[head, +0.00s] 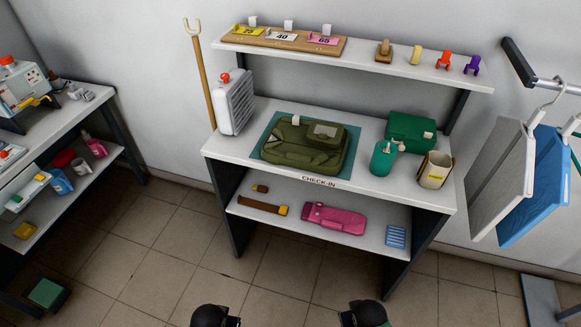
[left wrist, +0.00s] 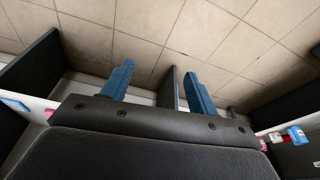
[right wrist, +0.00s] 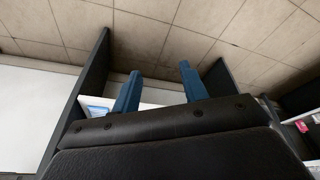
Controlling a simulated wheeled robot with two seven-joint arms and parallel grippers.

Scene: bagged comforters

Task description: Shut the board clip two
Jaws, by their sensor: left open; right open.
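A brown board (head: 300,46) lies on the upper shelf with three numbered cards in a row. The middle card (head: 281,37), white and marked 40, has a small white clip piece (head: 289,25) standing up behind it. Similar white pieces stand behind the yellow card (head: 247,30) and the pink card (head: 323,40). They are too small to tell open from shut. My left gripper (left wrist: 158,85) and right gripper (right wrist: 160,85) are open and empty, blue fingers apart. Both arms show at the bottom of the head view, well below and in front of the board.
The upper shelf (head: 420,73) also holds small coloured figures. A wooden pole (head: 201,75) leans at left; bags (head: 535,190) hang at right.

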